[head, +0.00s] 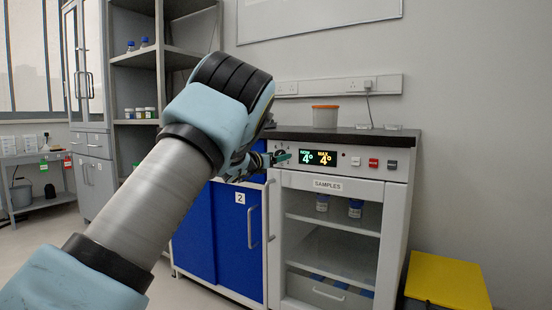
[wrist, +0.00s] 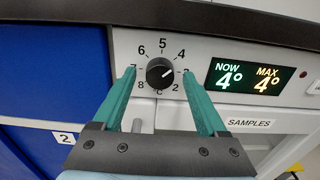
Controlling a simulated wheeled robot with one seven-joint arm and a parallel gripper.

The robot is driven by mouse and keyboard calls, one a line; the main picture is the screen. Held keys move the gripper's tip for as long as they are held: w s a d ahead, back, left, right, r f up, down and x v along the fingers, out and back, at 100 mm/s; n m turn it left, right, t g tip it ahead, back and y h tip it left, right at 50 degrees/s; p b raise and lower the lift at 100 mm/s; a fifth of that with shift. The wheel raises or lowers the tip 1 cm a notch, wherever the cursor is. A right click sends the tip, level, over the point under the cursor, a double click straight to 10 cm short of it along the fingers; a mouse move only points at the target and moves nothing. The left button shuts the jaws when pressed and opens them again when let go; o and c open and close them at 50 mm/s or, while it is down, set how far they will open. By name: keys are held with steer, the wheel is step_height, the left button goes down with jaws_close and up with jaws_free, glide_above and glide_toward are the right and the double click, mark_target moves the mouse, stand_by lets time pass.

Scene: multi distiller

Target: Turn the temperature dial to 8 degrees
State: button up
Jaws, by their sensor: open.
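The temperature dial (wrist: 160,73) is a round black knob on the white front panel, ringed by numbers from 2 to 8 with a C below. Its white mark points to the right and slightly up, toward the 3 and 4 side. My gripper (wrist: 159,76) is open, with one teal finger on each side of the dial. The fingertips partly cover the 7 and the 3; I cannot tell whether they touch the knob. The display (wrist: 241,77) reads NOW 4° and MAX 4°. In the head view my gripper (head: 281,158) is at the panel's left end and hides the dial.
The white sample cabinet (head: 397,228) has red and dark buttons (head: 374,163) right of the display (head: 317,158). A dark countertop (head: 345,137) juts above the panel. A blue cupboard (head: 193,235) with handles stands left, and a yellow box (head: 447,281) lower right.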

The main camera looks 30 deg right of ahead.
steer(key=shift+c, duration=0.3)
jaws_close()
stand_by(0.4)
